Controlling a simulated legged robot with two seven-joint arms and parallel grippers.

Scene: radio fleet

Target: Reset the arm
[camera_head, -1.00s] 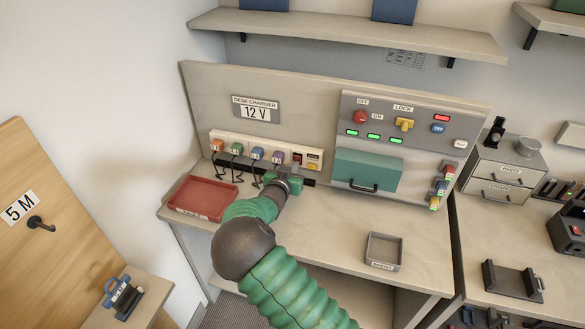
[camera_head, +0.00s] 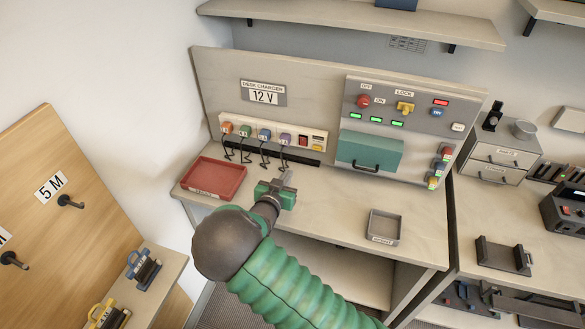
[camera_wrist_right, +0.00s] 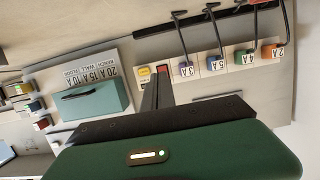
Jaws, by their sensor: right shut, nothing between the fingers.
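My right arm (camera_head: 290,280) is green and comes in from the bottom of the head view. Its right gripper (camera_head: 287,178) is shut and empty, above the desk (camera_head: 330,205) in front of the charger strip (camera_head: 312,141). It is apart from the strip and right of the red tray (camera_head: 213,178). In the right wrist view the shut fingers (camera_wrist_right: 157,90) point at the charger panel, near the yellow and red switches. My left gripper is not in view.
A teal box with a handle (camera_head: 369,152) stands on the panel at the right. A small grey tray (camera_head: 384,226) sits near the desk's front. A wooden board with hooks (camera_head: 55,200) stands at the left. The desk between the trays is mostly free.

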